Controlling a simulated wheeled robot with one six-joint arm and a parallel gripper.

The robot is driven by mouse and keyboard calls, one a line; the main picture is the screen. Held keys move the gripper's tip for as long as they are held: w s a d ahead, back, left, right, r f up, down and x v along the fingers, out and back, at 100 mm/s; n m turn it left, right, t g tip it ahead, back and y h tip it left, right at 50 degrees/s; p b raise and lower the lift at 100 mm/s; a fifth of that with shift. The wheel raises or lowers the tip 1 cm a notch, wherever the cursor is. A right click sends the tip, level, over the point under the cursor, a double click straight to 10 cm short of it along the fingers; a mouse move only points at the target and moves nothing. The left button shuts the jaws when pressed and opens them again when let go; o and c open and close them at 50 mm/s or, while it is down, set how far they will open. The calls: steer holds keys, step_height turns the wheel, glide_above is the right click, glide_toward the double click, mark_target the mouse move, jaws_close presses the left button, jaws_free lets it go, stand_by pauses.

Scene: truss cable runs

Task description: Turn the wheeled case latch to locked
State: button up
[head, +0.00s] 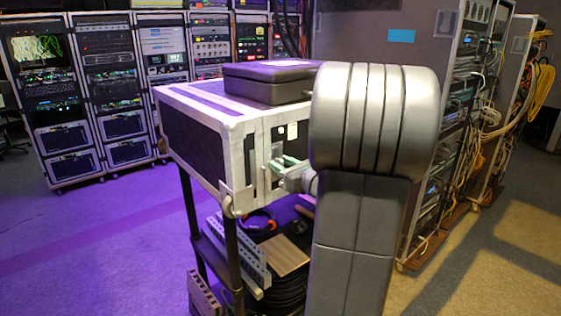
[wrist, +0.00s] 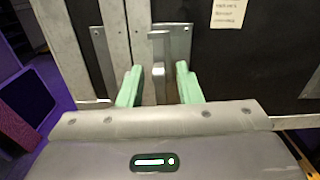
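The wheeled case (head: 240,160) is a pale-edged box with dark panels, standing on a black frame. Its latch (wrist: 158,50) is a grey metal lever on a plate (wrist: 182,38) in the wrist view, with the lever upright. My gripper (wrist: 158,88) has two pale green fingers, open, one on each side of the lever's lower end. Gaps show between the lever and both fingers. In the head view my gripper (head: 285,170) is at the case's front face. My arm hides the right part of that face, and the latch cannot be made out there.
A black box (head: 268,82) lies on top of the case. A shelf below holds coiled black cable (head: 285,290) and a perforated metal strip (head: 240,255). Equipment racks (head: 125,90) stand behind, and cable-hung racks (head: 465,120) stand at right. The floor at left is clear.

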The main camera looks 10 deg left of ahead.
steer(key=shift+w+a, duration=0.3)
steer(key=shift+a, duration=0.1)
steer(key=shift+w, duration=0.1)
jaws_close()
